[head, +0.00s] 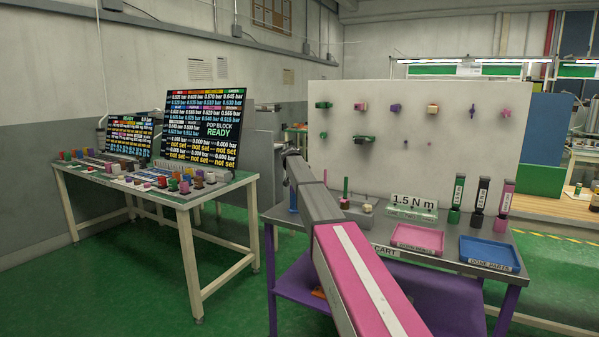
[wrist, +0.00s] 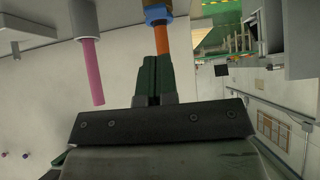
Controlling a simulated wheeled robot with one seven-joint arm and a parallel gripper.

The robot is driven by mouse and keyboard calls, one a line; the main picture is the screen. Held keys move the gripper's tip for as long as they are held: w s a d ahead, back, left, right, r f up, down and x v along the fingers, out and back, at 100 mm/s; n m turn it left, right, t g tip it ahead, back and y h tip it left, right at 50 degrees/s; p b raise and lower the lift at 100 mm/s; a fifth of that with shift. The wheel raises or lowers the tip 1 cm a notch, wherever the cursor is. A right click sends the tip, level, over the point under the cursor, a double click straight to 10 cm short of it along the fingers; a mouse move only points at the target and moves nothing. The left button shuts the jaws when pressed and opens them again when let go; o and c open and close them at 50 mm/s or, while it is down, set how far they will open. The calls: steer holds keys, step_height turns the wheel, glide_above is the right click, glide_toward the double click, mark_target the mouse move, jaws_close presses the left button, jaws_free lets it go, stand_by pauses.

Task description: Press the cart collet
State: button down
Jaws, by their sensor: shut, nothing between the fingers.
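My gripper (wrist: 153,60) shows in the wrist view with its two dark green fingers together and nothing between them. An orange tube (wrist: 161,38) runs from a blue collar (wrist: 157,14) at the top edge, close beside the fingertips; I cannot tell whether they touch. The collar looks like a collet, but no label shows that it is the cart's. In the head view the cart (head: 450,262) stands at the front centre, its label partly behind my pink and grey arm. My arm hides part of the cart top, and my gripper is not clearly visible there.
A pink tube (wrist: 92,72) hangs left of the fingers in the wrist view. The cart carries a pink tray (head: 417,250), a blue tray (head: 490,268), a 1.5 N m sign (head: 412,200) and upright tools (head: 480,195). A pegboard (head: 410,85) stands behind; a bench with screens (head: 205,110) is left.

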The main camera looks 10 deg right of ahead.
steer(key=shift+w+d+f, duration=0.1)
steer(key=shift+f, duration=2)
steer(key=shift+f, duration=1.05)
step_height(320, 180, up, 4)
steer(key=shift+d+r, duration=0.1)
steer(key=shift+r, duration=0.15)
steer(key=v, duration=1)
steer(key=shift+a, duration=0.2)
steer(key=shift+r, duration=0.1)
